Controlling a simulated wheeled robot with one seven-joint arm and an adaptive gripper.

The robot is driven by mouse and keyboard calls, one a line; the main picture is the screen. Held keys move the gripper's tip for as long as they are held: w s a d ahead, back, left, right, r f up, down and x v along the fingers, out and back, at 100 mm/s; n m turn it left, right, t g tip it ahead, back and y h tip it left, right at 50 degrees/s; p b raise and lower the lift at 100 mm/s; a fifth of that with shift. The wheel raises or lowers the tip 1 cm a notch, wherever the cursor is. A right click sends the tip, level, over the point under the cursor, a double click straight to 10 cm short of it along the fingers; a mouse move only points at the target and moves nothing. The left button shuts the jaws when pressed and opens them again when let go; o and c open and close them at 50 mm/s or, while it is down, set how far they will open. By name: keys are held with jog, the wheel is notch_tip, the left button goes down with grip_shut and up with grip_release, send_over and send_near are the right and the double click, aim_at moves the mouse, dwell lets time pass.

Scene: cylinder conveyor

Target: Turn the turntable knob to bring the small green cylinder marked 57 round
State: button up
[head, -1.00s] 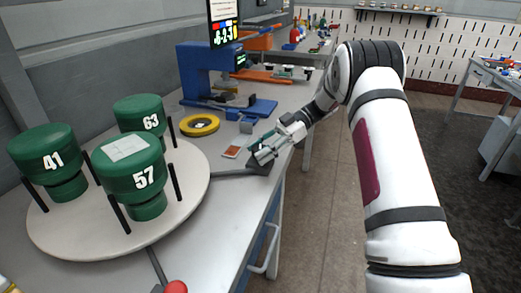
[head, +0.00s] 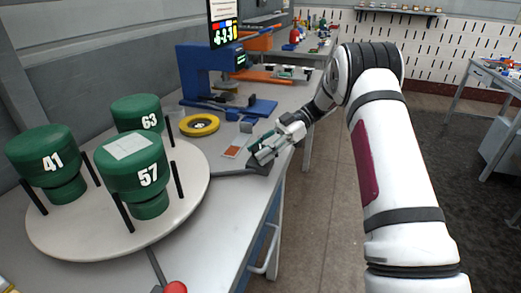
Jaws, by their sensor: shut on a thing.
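The green cylinder marked 57 (head: 137,176) stands upright at the front right of the round pale turntable (head: 100,244), between black posts. It has a wide top with a pale patch and a narrower foot. Green cylinders marked 41 (head: 44,149) and 63 (head: 136,112) stand at the left and back. A dark lever (head: 231,170) reaches right from the turntable's edge. My gripper (head: 259,158) is at the lever's outer end, shut on what looks like its knob. The fingers hide the knob itself.
A red ball knob (head: 175,287) on a thin rod is at the front edge. Clear floor lies right of the bench.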

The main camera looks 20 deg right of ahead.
jog(key=o, duration=1.1)
jog(key=shift+a, duration=0.15)
jog(key=shift+w+d+r, duration=0.1)
jog(key=shift+d+r, duration=0.05)
jog(key=shift+d, duration=0.25)
jog(key=v, duration=1.1)
jog(key=shift+w+r, duration=0.1)
jog(key=shift+r, duration=0.1)
jog(key=shift+o, duration=0.3)
jog(key=shift+d, duration=0.1)
